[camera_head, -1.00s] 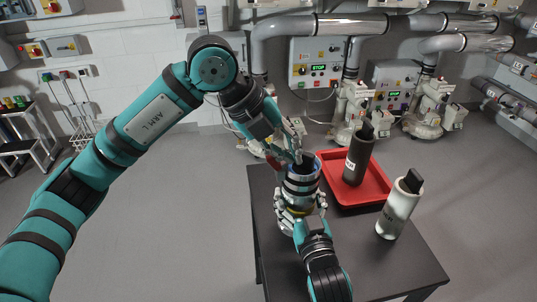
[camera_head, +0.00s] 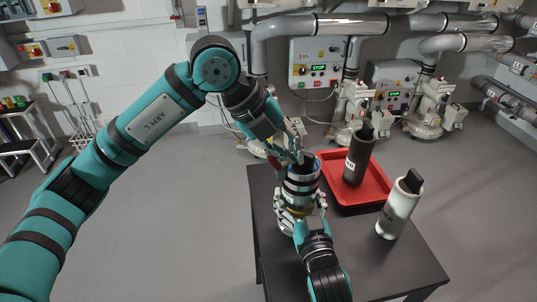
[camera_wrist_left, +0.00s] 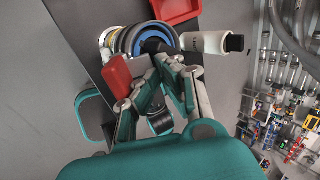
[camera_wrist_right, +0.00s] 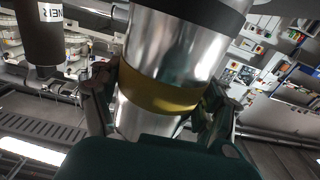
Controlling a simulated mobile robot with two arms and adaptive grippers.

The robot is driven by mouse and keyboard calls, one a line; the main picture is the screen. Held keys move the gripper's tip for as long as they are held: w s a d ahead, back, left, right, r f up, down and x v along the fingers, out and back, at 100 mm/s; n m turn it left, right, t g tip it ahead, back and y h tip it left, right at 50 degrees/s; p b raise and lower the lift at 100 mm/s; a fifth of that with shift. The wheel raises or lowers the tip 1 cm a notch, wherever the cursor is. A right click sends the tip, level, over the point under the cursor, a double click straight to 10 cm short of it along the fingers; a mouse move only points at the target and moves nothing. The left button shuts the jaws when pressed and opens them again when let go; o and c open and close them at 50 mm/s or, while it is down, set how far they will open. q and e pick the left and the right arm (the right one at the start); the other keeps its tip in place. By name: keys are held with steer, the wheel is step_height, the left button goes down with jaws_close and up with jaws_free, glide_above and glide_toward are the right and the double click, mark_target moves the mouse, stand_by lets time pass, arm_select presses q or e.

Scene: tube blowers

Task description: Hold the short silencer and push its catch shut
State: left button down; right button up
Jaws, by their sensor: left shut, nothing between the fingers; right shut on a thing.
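The held silencer (camera_head: 302,183) is a silver cylinder with dark bands, a blue-rimmed open top and a yellow band. It stands roughly upright above the black table. My right gripper (camera_head: 300,205) is shut around it; the right wrist view shows the fingers on either side of the yellow band (camera_wrist_right: 160,92). My left gripper (camera_head: 299,158) is shut and empty at the top rim, its fingertips over the blue ring (camera_wrist_left: 125,40) in the left wrist view. A red block (camera_wrist_left: 116,76), possibly the catch, is beside the silencer there. I cannot tell whether the fingers touch anything.
A dark silencer (camera_head: 357,158) stands in a red tray (camera_head: 335,185) at the back of the table. A white silencer (camera_head: 398,208) with a black top stands on the table at the right. The table's front right (camera_head: 395,265) is clear. Pipes and pumps line the wall.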

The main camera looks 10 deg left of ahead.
mark_target(276, 159)
arm_select(q)
steer(key=shift+r, duration=0.1)
steer(key=shift+r, duration=0.7)
steer(key=shift+a+r, duration=0.15)
steer(key=shift+r, duration=0.25)
step_height(276, 159, up, 13)
steer(key=a, duration=0.2)
steer(key=shift+s+f, duration=0.15)
steer(key=shift+s, duration=0.25)
